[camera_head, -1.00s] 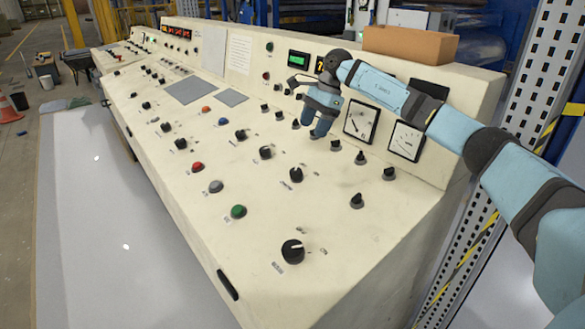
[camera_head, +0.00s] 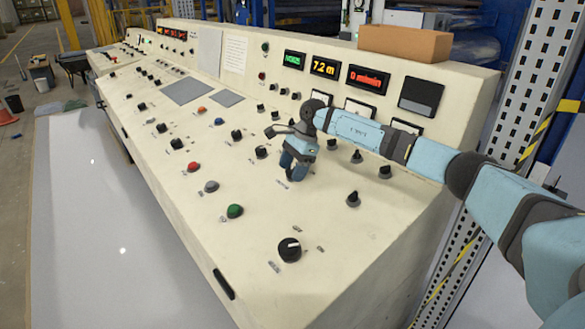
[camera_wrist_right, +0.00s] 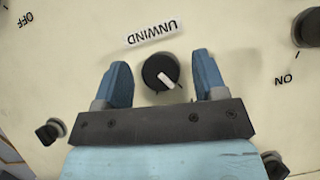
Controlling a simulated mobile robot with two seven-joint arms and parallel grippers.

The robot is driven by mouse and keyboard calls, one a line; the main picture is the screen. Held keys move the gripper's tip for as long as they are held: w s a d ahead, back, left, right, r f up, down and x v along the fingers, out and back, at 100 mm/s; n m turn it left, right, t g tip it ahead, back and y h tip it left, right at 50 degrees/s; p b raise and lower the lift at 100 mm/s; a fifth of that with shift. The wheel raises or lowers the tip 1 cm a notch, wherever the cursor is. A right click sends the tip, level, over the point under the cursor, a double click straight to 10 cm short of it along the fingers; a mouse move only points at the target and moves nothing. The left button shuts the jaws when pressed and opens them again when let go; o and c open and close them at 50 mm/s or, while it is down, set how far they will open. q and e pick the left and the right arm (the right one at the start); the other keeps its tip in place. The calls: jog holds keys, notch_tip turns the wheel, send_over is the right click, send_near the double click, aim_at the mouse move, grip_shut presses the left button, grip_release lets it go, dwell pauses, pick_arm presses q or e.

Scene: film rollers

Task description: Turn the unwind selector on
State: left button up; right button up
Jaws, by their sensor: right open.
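The unwind selector (camera_wrist_right: 160,73) is a round black knob with a white pointer mark, beside an upside-down "UNWIND" label (camera_wrist_right: 152,33) in the right wrist view. The pointer slants toward the lower right there. My right gripper (camera_wrist_right: 160,62) is open, with one blue finger on each side of the knob and a gap on both sides. In the head view my right gripper (camera_head: 294,172) points down at the sloping panel of the cream console (camera_head: 330,225) and hides the selector. My left gripper is not in view.
"OFF" (camera_wrist_right: 25,18) and "ON" (camera_wrist_right: 284,80) labels lie farther out on the panel. Other knobs stand around, including a large black knob (camera_head: 290,250) and a green button (camera_head: 234,211). Dials and lit displays (camera_head: 325,67) line the upright back panel; a brown box (camera_head: 405,43) sits on top.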

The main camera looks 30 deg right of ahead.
jog(key=c, duration=0.9)
jog(key=shift+m, duration=0.3)
jog(key=m+t+h+p, duration=0.1)
jog(key=m+t, duration=0.2)
jog(key=m, duration=0.2)
jog(key=shift+s, duration=0.15)
jog(key=m+t+h, duration=0.1)
jog(key=m+t, duration=0.1)
jog(key=m, duration=0.1)
jog(key=shift+a+m+h, duration=0.1)
jog(key=shift+m+h, duration=0.3)
jog(key=shift+m+t+h+b, duration=0.4)
jog(key=shift+m+h+b, duration=0.15)
jog(key=shift+m, duration=0.45)
